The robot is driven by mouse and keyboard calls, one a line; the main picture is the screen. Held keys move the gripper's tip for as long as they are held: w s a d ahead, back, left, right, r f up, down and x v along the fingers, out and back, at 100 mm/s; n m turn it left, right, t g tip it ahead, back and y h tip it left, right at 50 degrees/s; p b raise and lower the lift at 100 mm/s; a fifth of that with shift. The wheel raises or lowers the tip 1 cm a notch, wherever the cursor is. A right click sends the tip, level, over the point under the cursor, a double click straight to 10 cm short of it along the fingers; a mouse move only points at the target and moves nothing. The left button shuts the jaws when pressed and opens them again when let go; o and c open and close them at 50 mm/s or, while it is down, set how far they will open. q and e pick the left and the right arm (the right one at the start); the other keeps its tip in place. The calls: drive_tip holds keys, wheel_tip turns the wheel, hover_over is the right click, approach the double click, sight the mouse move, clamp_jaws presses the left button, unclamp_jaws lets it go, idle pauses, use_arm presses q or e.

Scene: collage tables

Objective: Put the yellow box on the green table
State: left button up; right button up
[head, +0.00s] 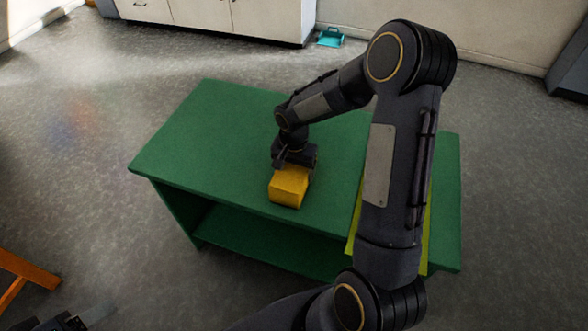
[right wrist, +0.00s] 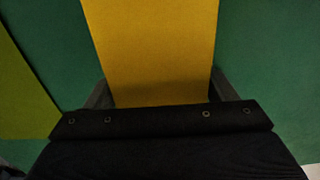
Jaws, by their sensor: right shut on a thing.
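The yellow box (head: 287,190) is over the green table (head: 200,140), close to its front edge. I cannot tell for sure whether its underside touches the top. My right gripper (head: 292,166) is shut on the box from above and behind. In the right wrist view the yellow box (right wrist: 150,45) fills the middle between the two dark fingers (right wrist: 160,92), with the green top (right wrist: 265,60) on both sides. A dark part of my left arm (head: 65,323) shows at the bottom left; its fingers cannot be made out.
A yellow-green flat thing (head: 351,228) lies at the table's right part, mostly hidden by my right arm. The table's left and back top is clear. An orange wooden leg (head: 22,270) stands at the left. White cabinets (head: 225,18) and a teal item (head: 330,37) are at the back.

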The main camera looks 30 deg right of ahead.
drive_tip(key=o, duration=0.6)
drive_tip(key=shift+f, duration=0.2)
drive_tip(key=o, duration=0.4)
drive_tip(key=shift+r, duration=0.1)
drive_tip(key=shift+o, duration=0.2)
drive_tip(key=shift+r, duration=0.2)
wheel_tip(320, 180, up, 12)
drive_tip(key=s+a+r+n+t+y, duration=0.1)
drive_tip(key=s+a+r+n+t, duration=0.1)
drive_tip(key=s, duration=0.5)
drive_tip(key=s+a+r+n+t+y, duration=0.1)
drive_tip(key=s+a+r+n, duration=0.1)
drive_tip(key=s, duration=0.5)
drive_tip(key=s+a+r+n+t+y, duration=0.1)
drive_tip(key=s+a+r+n+t, duration=0.1)
drive_tip(key=s, duration=0.5)
drive_tip(key=shift+s+a+r+n+t+y+p, duration=0.35)
drive_tip(key=shift+a+r+n, duration=0.25)
drive_tip(key=shift+a+n, duration=0.45)
